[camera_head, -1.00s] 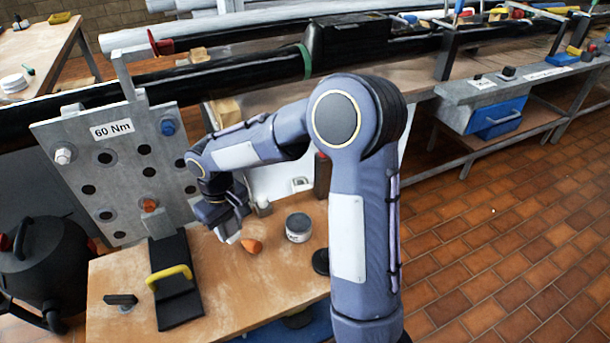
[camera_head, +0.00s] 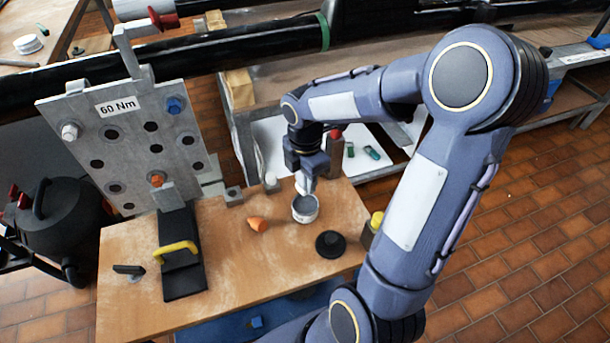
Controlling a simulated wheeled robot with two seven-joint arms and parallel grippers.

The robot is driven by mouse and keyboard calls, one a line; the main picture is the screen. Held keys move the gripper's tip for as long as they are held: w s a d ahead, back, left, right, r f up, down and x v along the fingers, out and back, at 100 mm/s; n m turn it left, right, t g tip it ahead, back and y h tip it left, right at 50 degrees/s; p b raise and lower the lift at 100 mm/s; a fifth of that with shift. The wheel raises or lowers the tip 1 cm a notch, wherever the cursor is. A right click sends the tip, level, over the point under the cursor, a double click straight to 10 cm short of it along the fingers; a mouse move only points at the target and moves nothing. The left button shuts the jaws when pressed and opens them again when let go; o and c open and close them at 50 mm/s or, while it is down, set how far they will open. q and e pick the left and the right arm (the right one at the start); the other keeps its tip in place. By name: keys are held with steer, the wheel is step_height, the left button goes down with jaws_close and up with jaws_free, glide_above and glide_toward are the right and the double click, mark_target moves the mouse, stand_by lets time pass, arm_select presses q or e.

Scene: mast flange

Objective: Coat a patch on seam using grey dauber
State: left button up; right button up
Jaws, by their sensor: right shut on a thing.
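My right gripper (camera_head: 306,182) is low over the small grey pot (camera_head: 305,209) on the wooden bench top, its fingers at the pot's rim. It is shut on a slim thing, probably the grey dauber, mostly hidden by the fingers and the pot. I cannot tell how deep its tip sits in the pot. A black pipe (camera_head: 250,48) with a green band (camera_head: 323,32) runs across the back; I cannot make out the seam. My left gripper is not in view.
An orange cone-shaped piece (camera_head: 257,224) and a round black knobbed piece (camera_head: 330,244) lie near the pot. The grey flange plate marked 60 Nm (camera_head: 130,165) stands at left. A black block with a yellow handle (camera_head: 181,272) lies before it. The bench front (camera_head: 240,275) is clear.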

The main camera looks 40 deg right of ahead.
steer(key=shift+f+b, duration=2.45)
steer(key=shift+f, duration=0.4)
steer(key=shift+f+b, duration=0.35)
steer(key=shift+f, duration=0.2)
step_height(320, 180, up, 7)
steer(key=p, duration=0.7)
stand_by(0.8)
